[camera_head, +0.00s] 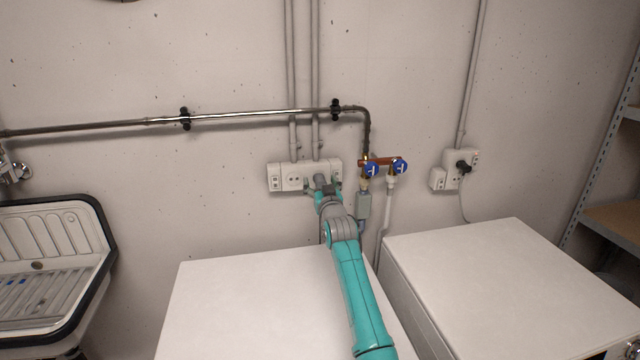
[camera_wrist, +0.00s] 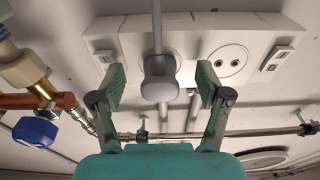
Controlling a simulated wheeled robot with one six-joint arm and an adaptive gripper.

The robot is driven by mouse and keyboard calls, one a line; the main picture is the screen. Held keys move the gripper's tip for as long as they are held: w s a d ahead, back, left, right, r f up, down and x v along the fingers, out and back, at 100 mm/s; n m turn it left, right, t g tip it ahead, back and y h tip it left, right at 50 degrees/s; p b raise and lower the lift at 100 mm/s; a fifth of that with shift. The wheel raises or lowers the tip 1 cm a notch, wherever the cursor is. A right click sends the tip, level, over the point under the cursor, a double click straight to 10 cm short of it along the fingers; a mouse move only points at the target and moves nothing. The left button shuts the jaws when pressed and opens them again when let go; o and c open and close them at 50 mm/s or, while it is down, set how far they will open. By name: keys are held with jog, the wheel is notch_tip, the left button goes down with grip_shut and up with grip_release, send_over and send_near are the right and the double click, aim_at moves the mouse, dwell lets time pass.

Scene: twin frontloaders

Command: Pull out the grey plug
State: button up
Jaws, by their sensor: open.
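The grey plug (camera_wrist: 159,90) sits in the wall socket panel (camera_wrist: 197,42), with its grey cable running up in the wrist view. In the head view the panel (camera_head: 291,177) is on the back wall above the left white machine, and my arm partly hides the plug. My gripper (camera_wrist: 160,86) is open, with one green finger pad on each side of the plug. Gaps show between the pads and the plug. In the head view my gripper (camera_head: 323,188) is right at the panel.
Blue-handled taps (camera_head: 385,168) on copper pipe are close to the right of my gripper. Two white machines (camera_head: 235,305) stand below; a sink (camera_head: 50,265) is at left.

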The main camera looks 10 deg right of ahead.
dwell(0.8)
grip_shut()
jog(key=shift+s, duration=0.1)
jog(key=shift+s+f, duration=0.2)
jog(key=shift+s, duration=1.25)
jog(key=shift+s+f, duration=0.15)
jog(key=shift+s, duration=1.25)
